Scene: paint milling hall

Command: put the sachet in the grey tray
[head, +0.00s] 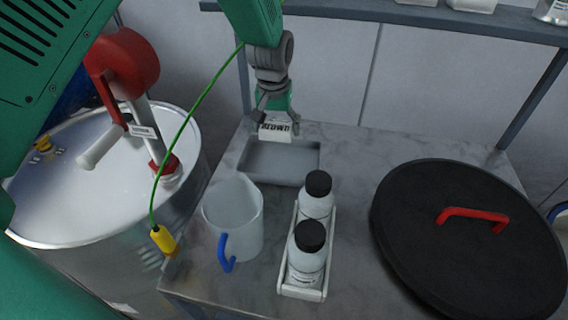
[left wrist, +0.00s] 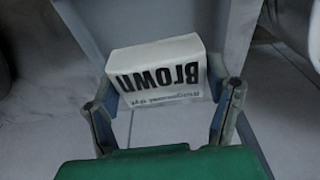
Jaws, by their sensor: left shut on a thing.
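The sachet (head: 278,133) is a small white packet with dark lettering. My left gripper (head: 275,112) points down and is shut on it. In the head view the sachet overlaps the back rim of the grey tray (head: 254,178); I cannot tell how high above it. The tray is shallow and looks empty. In the left wrist view the sachet (left wrist: 158,70) sits between the two fingers of the left gripper (left wrist: 165,95), and its word "BROWN" reads upside down. My right gripper is not in view.
A translucent jug (head: 235,215) with a blue handle stands in front of the tray. Two black-capped bottles (head: 308,255) stand in a white holder (head: 302,293). A large black lid (head: 465,255) lies at right. A metal drum (head: 80,190) with a red-handled device stands at left.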

